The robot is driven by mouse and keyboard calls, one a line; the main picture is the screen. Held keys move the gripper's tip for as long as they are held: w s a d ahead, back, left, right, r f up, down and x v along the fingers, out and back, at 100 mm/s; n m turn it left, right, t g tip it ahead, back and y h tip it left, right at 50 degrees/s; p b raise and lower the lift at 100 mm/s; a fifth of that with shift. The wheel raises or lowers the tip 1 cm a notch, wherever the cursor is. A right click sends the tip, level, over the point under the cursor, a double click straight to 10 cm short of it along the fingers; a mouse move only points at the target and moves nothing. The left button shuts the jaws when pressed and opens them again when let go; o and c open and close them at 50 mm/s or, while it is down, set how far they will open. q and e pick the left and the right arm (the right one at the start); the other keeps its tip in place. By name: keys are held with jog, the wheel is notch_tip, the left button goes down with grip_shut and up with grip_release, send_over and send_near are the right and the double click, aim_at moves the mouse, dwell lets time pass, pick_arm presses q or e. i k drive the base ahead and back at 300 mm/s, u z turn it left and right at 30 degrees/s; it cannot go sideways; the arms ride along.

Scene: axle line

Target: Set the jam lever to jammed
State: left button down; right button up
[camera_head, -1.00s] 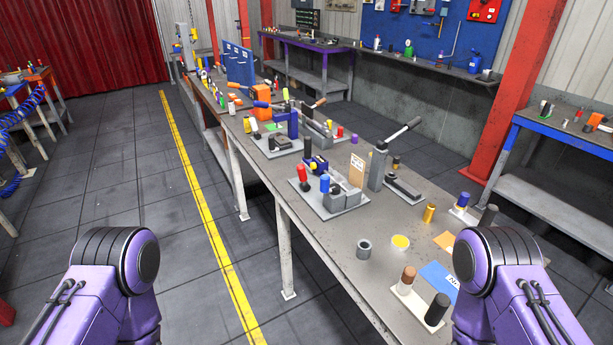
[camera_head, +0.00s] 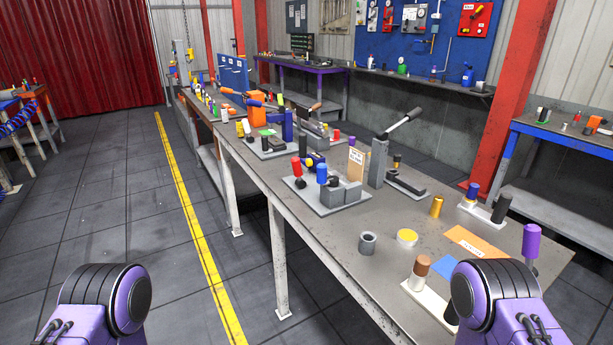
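Several levers stand on the long grey workbench (camera_head: 312,217); I cannot tell which one is the jam lever. A grey plate (camera_head: 318,203) holds a red-handled lever (camera_head: 296,166), a blue-topped one (camera_head: 322,174) and grey blocks. Behind it a grey post (camera_head: 377,164) carries a long lever with a black grip (camera_head: 408,119), slanting up to the right. A tan card (camera_head: 356,163) with unreadable writing stands between them. My two purple arms show only at the bottom left and bottom right. Both grippers are out of view.
Loose on the bench's near part are a grey ring (camera_head: 367,243), a yellow-topped cup (camera_head: 407,238), a brass cylinder (camera_head: 437,206) and an orange sheet (camera_head: 475,241). A purple handle (camera_head: 530,242) stands at the right. The floor left of the bench is clear, with a yellow line (camera_head: 192,217).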

aim_at(296, 163)
jog(key=u, duration=1.9)
jog(key=i, duration=1.65)
jog(key=z, duration=3.45)
